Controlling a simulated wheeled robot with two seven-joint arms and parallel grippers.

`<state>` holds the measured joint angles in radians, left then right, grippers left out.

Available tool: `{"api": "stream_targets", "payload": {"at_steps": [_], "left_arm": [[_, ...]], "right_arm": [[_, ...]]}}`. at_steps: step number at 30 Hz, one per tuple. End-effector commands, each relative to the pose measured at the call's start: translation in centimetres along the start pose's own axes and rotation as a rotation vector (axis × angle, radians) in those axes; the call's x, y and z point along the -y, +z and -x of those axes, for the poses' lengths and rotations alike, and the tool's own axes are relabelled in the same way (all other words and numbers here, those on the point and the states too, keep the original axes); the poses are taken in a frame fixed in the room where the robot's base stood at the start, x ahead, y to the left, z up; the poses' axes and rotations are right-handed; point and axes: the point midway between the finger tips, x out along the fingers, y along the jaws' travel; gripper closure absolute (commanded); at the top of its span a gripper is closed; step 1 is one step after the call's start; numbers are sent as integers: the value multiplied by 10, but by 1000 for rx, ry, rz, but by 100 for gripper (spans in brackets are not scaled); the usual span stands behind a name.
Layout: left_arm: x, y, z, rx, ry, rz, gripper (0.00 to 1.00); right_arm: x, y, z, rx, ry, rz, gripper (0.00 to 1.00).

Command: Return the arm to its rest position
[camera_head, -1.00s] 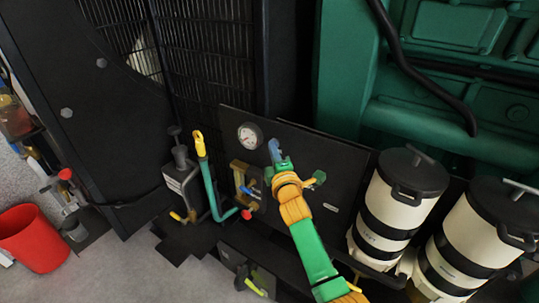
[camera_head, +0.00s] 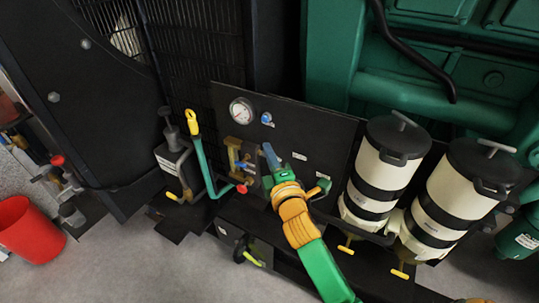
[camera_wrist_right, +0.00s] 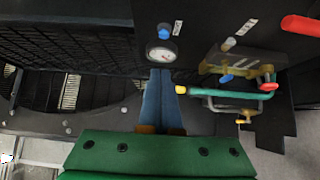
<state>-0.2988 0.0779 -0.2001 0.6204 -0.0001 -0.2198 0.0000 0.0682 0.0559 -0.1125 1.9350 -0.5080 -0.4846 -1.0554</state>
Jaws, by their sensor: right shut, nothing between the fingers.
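My right arm, green and orange, reaches in from the bottom of the head view. Its gripper (camera_head: 270,156) has blue-grey fingers, shut and empty, in front of the black gauge panel (camera_head: 312,135). In the right wrist view the fingers (camera_wrist_right: 160,80) lie together below the round gauge (camera_wrist_right: 161,54), with nothing between them. I cannot tell the exact gap to the panel. My left gripper is not in view.
Beside the gripper are brass valve fittings (camera_head: 236,158) and a teal pipe with a yellow end (camera_head: 203,160). Two white-and-black canisters (camera_head: 377,171) stand close to the right of my arm. A red bucket (camera_head: 28,229) is on the floor at left.

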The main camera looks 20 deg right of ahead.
Motion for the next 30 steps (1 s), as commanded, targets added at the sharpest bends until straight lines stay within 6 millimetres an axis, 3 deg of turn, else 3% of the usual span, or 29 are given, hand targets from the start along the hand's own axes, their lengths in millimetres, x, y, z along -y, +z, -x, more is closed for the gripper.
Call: {"api": "stream_targets", "payload": {"at_steps": [15, 18, 20, 23, 24, 26, 27, 29, 30], "left_arm": [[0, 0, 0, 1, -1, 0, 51], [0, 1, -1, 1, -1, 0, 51], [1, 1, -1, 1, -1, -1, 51], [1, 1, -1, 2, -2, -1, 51], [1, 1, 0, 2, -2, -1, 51], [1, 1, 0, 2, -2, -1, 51], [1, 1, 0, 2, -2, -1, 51], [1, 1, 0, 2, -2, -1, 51], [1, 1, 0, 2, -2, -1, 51]], "right_arm": [[-1, 0, 6, 0, 1, 0, 100], [15, -2, 5, -7, -36, -23, 100], [49, -5, 6, -18, -116, -77, 100], [144, -12, 25, -18, -339, -236, 100], [185, -13, 40, -2, -439, -312, 100], [243, -14, 69, 40, -585, -426, 100], [279, -12, 93, 82, -679, -498, 100], [328, -8, 135, 163, -813, -602, 100], [357, -4, 167, 228, -896, -669, 100]]}}
